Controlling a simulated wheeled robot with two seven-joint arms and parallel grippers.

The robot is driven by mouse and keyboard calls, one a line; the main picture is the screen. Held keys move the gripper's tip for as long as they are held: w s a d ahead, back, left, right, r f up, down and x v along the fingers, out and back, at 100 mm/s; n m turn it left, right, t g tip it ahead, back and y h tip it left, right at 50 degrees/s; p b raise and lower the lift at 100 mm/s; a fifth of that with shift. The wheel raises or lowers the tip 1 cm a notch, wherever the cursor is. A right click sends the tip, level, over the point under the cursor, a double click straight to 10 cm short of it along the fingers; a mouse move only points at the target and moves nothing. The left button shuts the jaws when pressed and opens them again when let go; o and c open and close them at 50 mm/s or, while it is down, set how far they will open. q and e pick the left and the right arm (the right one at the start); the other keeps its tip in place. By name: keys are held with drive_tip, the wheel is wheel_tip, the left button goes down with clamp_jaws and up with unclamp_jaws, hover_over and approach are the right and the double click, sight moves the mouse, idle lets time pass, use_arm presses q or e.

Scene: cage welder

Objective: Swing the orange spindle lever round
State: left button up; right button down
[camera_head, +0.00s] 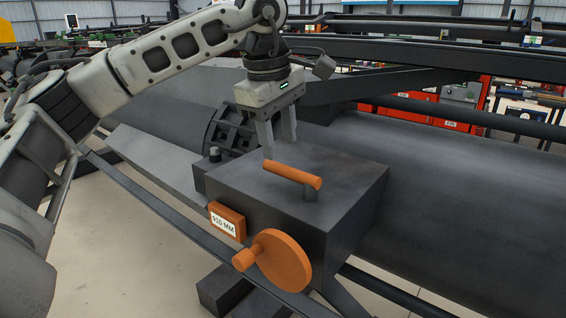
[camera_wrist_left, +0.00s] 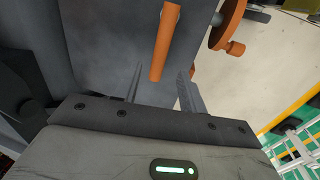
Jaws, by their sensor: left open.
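The orange spindle lever (camera_head: 293,174) is a short bar lying flat on a dark post on top of the grey gearbox block (camera_head: 350,182). It points toward the far left. My left gripper (camera_head: 279,148) comes down from above, by the lever's far left end, with its fingers apart. In the left wrist view, the lever (camera_wrist_left: 165,42) runs up the picture, and its near end lies in line with the gap between the fingertips of the gripper (camera_wrist_left: 160,70). I cannot tell whether a finger touches it. My right gripper is not in view.
An orange handwheel (camera_head: 284,262) with a knob and an orange "910 MM" display (camera_head: 226,222) are on the block's front. A small dark knob (camera_head: 214,153) stands at its left corner. A large dark cylinder (camera_head: 460,215) runs behind, with red cabinets (camera_head: 425,108) beyond.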

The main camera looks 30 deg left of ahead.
sight(284, 166)
use_arm(q)
drive_tip(key=f, duration=0.2)
drive_tip(key=w+f, duration=0.1)
drive_tip(key=f, duration=0.2)
clamp_jaws()
